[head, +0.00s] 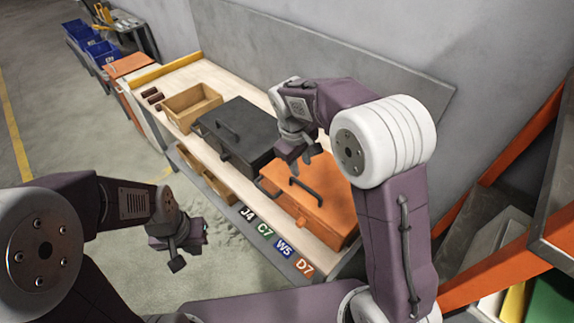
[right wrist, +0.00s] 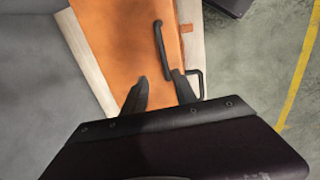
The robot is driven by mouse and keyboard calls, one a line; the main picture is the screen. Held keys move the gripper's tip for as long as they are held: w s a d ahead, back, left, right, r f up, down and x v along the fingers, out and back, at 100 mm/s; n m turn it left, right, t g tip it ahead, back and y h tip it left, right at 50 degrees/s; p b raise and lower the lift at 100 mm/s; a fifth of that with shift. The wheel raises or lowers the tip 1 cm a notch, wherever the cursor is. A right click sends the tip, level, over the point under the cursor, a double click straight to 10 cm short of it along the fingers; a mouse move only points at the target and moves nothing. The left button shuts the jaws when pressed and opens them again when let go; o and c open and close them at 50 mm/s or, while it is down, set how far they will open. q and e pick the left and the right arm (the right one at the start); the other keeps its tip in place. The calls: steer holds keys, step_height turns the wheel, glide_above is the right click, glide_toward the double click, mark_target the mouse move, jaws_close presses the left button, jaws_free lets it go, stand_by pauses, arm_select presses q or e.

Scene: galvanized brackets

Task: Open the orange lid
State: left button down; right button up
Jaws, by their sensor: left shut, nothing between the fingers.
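An orange box with an orange lid (head: 321,205) stands on the bench; the lid looks closed. A dark bar handle (head: 306,191) is on top of the lid. The lid (right wrist: 120,40) and handle (right wrist: 160,48) also show in the right wrist view. My right gripper (head: 299,160) is open above the far part of the lid, pointing down. In the right wrist view its fingers (right wrist: 160,84) are apart, with the handle's near end close to the right fingertip; contact cannot be told. My left gripper (head: 188,247) is shut and empty, over the floor before the bench.
A dark grey box with a handle (head: 235,134) stands left of the orange box. A wooden tray (head: 191,106) and small brown cylinders (head: 153,94) are further along. Labels (head: 265,229) line the bench's front edge. A grey wall rises behind; an orange-framed rack (head: 500,262) is at right.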

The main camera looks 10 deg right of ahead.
mark_target(303, 185)
steer(key=f, duration=0.8)
steer(key=shift+d+f, duration=0.25)
steer(key=shift+d, duration=0.15)
jaws_close()
stand_by(1.1)
